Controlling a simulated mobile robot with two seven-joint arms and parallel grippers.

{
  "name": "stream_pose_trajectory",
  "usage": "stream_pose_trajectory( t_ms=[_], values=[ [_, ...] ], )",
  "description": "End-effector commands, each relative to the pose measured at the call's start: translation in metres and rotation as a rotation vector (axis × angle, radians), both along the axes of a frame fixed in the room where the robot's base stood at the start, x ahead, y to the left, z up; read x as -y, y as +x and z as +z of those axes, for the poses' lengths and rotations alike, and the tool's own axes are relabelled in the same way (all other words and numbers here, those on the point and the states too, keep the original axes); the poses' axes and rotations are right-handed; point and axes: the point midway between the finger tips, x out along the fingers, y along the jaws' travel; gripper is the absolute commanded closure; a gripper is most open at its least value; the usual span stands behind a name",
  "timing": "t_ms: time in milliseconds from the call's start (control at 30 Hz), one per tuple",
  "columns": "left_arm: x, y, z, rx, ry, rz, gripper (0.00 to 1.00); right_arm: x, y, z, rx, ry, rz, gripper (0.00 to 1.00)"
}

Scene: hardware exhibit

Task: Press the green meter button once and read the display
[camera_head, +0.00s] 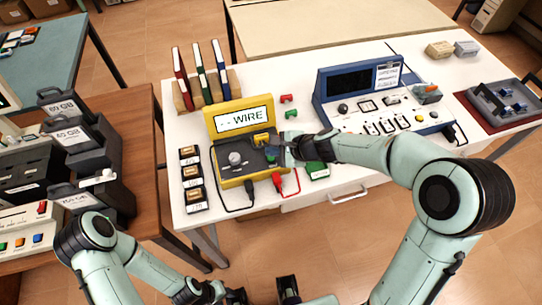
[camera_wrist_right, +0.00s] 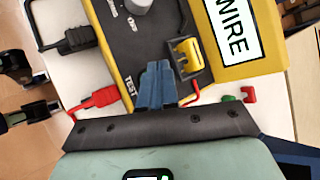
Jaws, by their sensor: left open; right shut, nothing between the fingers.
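The yellow meter (camera_head: 237,183) lies on the white table with its lid raised. Its display (camera_head: 241,119) reads "-- WIRE" in the head view; only "WIRE" shows in the right wrist view (camera_wrist_right: 232,28). My right gripper (camera_head: 273,149) is shut and empty, its blue fingertips (camera_wrist_right: 156,84) over the panel beside the "TEST" label. My left gripper (camera_head: 262,293) is open and empty, in front of the table.
A yellow clip (camera_wrist_right: 187,56) sits on the panel near my right fingers. Red (camera_head: 277,182) and black leads (camera_head: 250,190) hang from the meter's front. A blue console (camera_head: 358,82) stands to the right, labelled black blocks (camera_head: 191,173) to the left, binders (camera_head: 201,75) behind.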

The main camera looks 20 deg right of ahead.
Motion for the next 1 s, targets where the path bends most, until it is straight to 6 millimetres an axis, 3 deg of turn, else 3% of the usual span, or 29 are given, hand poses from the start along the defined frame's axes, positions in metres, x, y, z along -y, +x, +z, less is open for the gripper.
stream_pose_trajectory(
  t_ms=[1000],
  values=[
    [0.0000, -0.0021, -0.0052, -0.002, 0.000, 0.000, 0.57, 0.0000, -0.0003, -0.0051, 0.000, 0.000, 0.000, 1.00]
  ],
)
